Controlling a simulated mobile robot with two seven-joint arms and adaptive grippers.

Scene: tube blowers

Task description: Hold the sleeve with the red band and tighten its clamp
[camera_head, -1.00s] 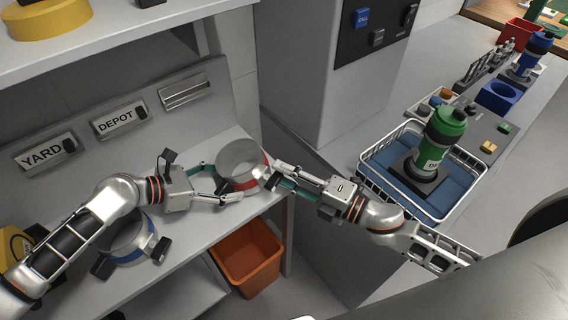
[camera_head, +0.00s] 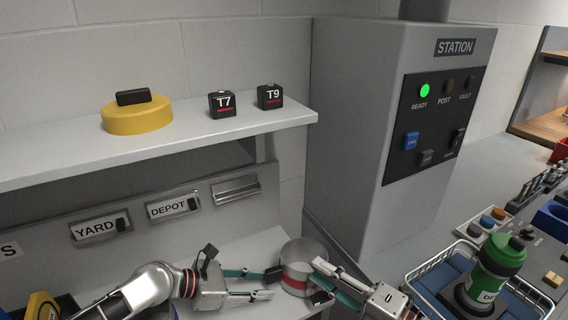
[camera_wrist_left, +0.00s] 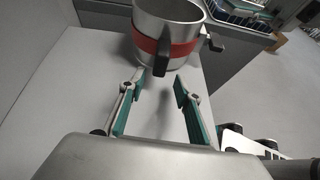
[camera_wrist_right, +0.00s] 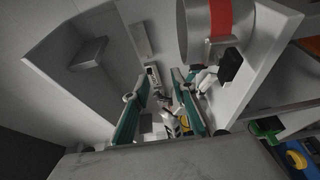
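The sleeve with the red band (camera_head: 298,252) is a short grey metal cylinder standing on the lower shelf. Its red band (camera_wrist_left: 151,46) and dark clamp parts (camera_wrist_left: 162,62) show in the left wrist view. My left gripper (camera_head: 270,284) is open and empty, its fingertips just short of the sleeve's left side. My right gripper (camera_head: 320,281) is open at the sleeve's right side. In the right wrist view the sleeve (camera_wrist_right: 193,35) is beyond and right of the fingers, with a black clamp knob (camera_wrist_right: 230,64) near them. Whether any fingertip touches the sleeve is unclear.
A grey station cabinet (camera_head: 400,215) with a lit green READY lamp (camera_head: 425,90) stands behind on the right. A wire basket (camera_head: 418,278) holds a green bottle (camera_head: 497,262). The upper shelf (camera_head: 170,148) carries a yellow disc (camera_head: 137,117) and blocks T7 (camera_head: 222,104) and T9 (camera_head: 269,96).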

